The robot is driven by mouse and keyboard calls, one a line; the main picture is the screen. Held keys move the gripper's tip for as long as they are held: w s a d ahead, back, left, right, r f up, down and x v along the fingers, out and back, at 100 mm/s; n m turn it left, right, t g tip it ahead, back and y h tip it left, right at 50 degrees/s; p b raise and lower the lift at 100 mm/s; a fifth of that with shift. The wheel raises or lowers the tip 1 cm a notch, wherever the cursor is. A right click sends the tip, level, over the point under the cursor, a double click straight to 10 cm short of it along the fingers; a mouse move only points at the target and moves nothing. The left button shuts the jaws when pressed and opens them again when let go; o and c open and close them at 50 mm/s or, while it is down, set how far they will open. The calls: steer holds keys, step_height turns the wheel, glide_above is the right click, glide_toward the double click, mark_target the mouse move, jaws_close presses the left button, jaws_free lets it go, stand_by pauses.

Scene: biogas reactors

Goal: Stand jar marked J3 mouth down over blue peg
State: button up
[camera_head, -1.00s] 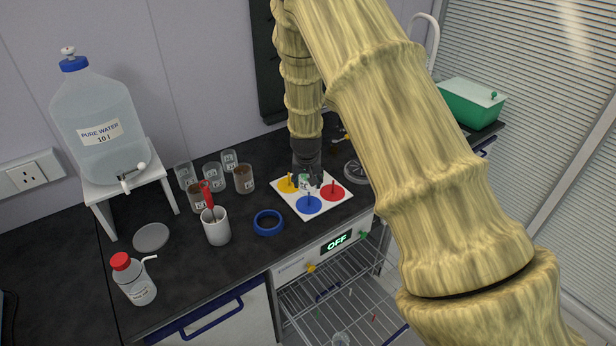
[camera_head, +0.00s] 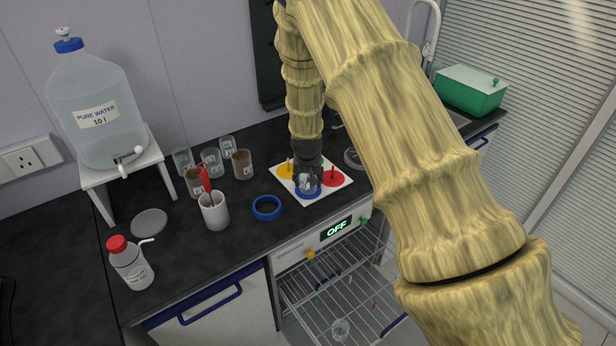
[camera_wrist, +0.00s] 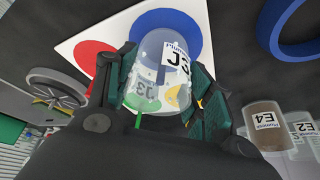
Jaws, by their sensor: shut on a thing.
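The clear jar marked J3 (camera_wrist: 165,60) is between the fingers of my gripper (camera_wrist: 160,95), which is shut on it. It also shows in the head view (camera_head: 308,183), over the blue disc (camera_wrist: 178,20) on the white card (camera_wrist: 100,28). A green peg (camera_wrist: 137,122) shows near the jar's lower end in the wrist view.
A red disc (camera_head: 333,179) and a yellow disc (camera_head: 286,172), with pegs, flank the gripper. Several labelled jars, including E4 (camera_wrist: 265,120), stand left of the card. A blue ring (camera_head: 267,208) and a white cup (camera_head: 214,212) are nearby. The counter front is free.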

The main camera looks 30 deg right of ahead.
steer(key=shift+r, duration=0.15)
steer(key=o, duration=1.1)
steer(key=shift+o, duration=0.2)
steer(key=v, duration=1.2)
steer(key=shift+a, duration=0.15)
